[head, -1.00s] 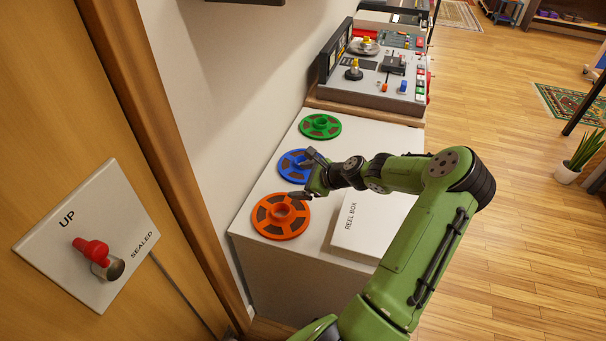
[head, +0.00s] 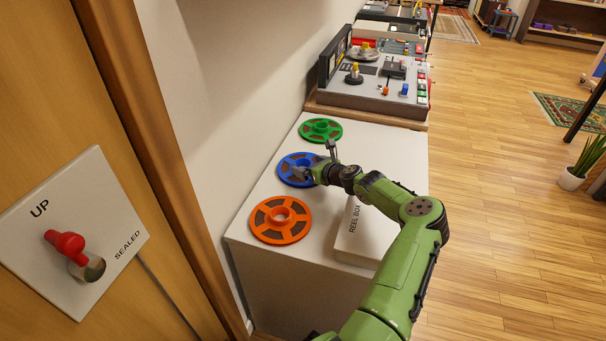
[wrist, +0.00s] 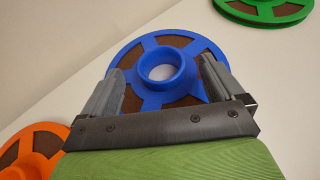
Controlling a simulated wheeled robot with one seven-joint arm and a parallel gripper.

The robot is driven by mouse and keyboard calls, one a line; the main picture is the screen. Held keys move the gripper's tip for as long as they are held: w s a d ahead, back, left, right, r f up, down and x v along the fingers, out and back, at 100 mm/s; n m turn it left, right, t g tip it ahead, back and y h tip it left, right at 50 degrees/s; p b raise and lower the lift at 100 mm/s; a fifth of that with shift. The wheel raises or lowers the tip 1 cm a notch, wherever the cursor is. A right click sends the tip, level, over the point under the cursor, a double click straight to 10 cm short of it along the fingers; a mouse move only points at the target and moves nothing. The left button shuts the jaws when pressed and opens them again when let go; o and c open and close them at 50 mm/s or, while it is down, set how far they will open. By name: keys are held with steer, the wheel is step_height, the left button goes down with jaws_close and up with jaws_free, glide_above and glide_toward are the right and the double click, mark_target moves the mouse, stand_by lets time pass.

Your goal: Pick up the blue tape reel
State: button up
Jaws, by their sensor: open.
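The blue tape reel (head: 288,171) lies flat on the white cabinet top, between a green reel and an orange reel. Its raised round hub is in the middle, and it also shows in the wrist view (wrist: 148,52). My gripper (head: 316,160) is over the reel's right part in the head view and hides some of it. In the wrist view the open fingers (wrist: 160,80) stand on either side of the blue hub, apart from it. I cannot tell how high the fingertips are above the reel.
The green reel (head: 321,124) lies behind and the orange reel (head: 266,228) in front, both close by. A white reel box (head: 368,236) sits to the right, under my arm. A tape machine (head: 350,92) stands at the back, and a wall runs along the left.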

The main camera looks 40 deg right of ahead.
steer(key=shift+x, duration=1.05)
steer(key=shift+s, duration=0.15)
